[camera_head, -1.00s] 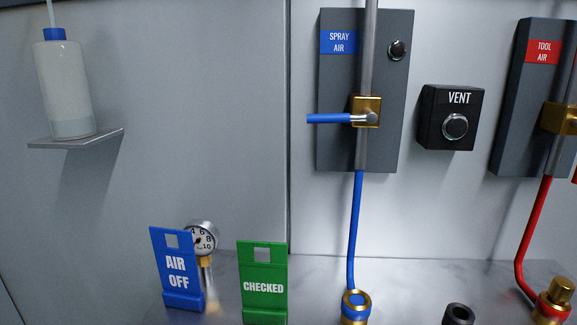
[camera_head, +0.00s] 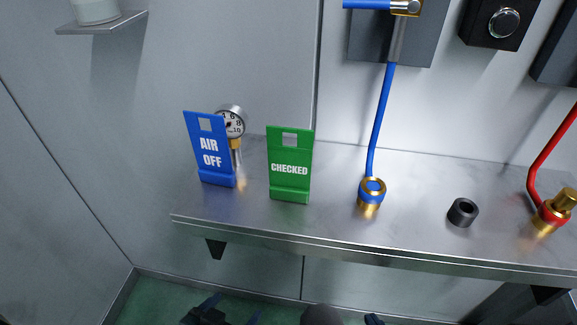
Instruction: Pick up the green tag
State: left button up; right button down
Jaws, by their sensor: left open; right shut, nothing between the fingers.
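The green tag (camera_head: 290,184), marked CHECKED with a square hole near its top, stands upright on the metal shelf (camera_head: 330,228), left of the middle. A blue tag (camera_head: 210,160), marked AIR OFF, stands just left of it, apart from it. My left gripper (camera_head: 231,310) is at the bottom edge, below and in front of the shelf, open, and clear of the tags. My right gripper (camera_head: 374,319) barely shows at the bottom edge, further right. It is shut and holds nothing. Most of both grippers is cut off.
A pressure gauge (camera_head: 231,122) stands behind the blue tag. Right of the green tag are a blue-ringed brass fitting (camera_head: 371,193) on a blue hose, a black ring (camera_head: 462,212) and a red-ringed brass fitting (camera_head: 552,214). The shelf's front edge is clear.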

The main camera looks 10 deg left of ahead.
aim_at(290, 167)
jog(key=l+u, duration=0.15)
jog(key=l, duration=0.3)
jog(key=k+l+u, duration=0.2)
jog(key=l, duration=0.2)
jog(key=k+l+u, duration=0.15)
jog(key=l, duration=0.25)
jog(key=i+l, duration=0.05)
